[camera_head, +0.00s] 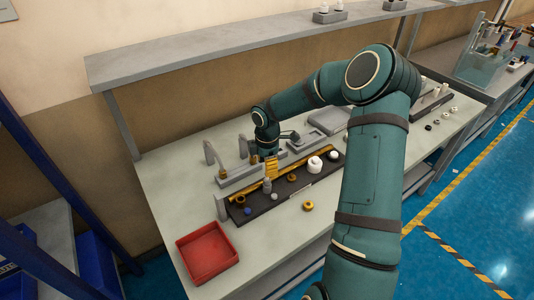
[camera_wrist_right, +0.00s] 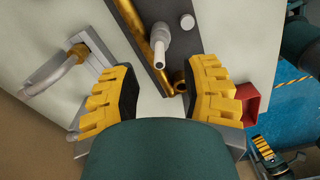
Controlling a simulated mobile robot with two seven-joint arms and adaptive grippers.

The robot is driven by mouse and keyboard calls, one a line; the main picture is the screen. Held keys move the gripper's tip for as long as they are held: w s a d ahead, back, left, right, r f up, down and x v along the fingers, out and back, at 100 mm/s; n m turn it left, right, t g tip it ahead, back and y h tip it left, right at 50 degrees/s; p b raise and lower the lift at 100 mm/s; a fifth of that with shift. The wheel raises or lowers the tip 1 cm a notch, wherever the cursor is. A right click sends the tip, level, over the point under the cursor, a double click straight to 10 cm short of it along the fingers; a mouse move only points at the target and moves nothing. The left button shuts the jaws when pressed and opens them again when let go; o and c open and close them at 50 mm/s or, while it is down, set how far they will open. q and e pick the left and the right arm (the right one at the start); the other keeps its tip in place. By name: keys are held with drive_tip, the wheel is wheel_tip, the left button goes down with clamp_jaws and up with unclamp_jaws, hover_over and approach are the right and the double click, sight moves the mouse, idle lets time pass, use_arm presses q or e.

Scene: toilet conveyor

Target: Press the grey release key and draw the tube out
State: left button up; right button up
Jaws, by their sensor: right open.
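My right gripper (camera_head: 271,168) is over the work table, beside the dark tray. In the right wrist view its yellow fingers (camera_wrist_right: 161,90) stand wide apart with nothing between their pads. A grey nozzle-like fitting (camera_wrist_right: 155,50) rises from the tray just beyond the fingertips. A long brass tube (camera_head: 292,182) lies along the tray and passes beside the fitting. A bent grey pipe (camera_wrist_right: 55,75) on a grey block is left of the fingers. I cannot make out which part is the grey release key. A second yellow gripper, apparently my left one (camera_wrist_right: 265,150), shows low at right; its jaw state is unclear.
The dark tray (camera_head: 287,202) also bears a white cylinder and brass rings. A red bin (camera_head: 207,253) stands at the near-left corner of the table. A brass ring (camera_head: 308,206) lies in front of the tray. A shelf (camera_head: 240,42) runs above the back.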

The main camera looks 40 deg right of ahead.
sight(267, 180)
drive_tip(key=shift+f, duration=2.4)
drive_tip(key=shift+c, duration=0.4)
clamp_jaws()
drive_tip(key=shift+r+p, duration=0.5)
drive_tip(key=shift+r, duration=0.3)
drive_tip(key=shift+r+p, duration=1.45)
drive_tip(key=shift+r, duration=0.4)
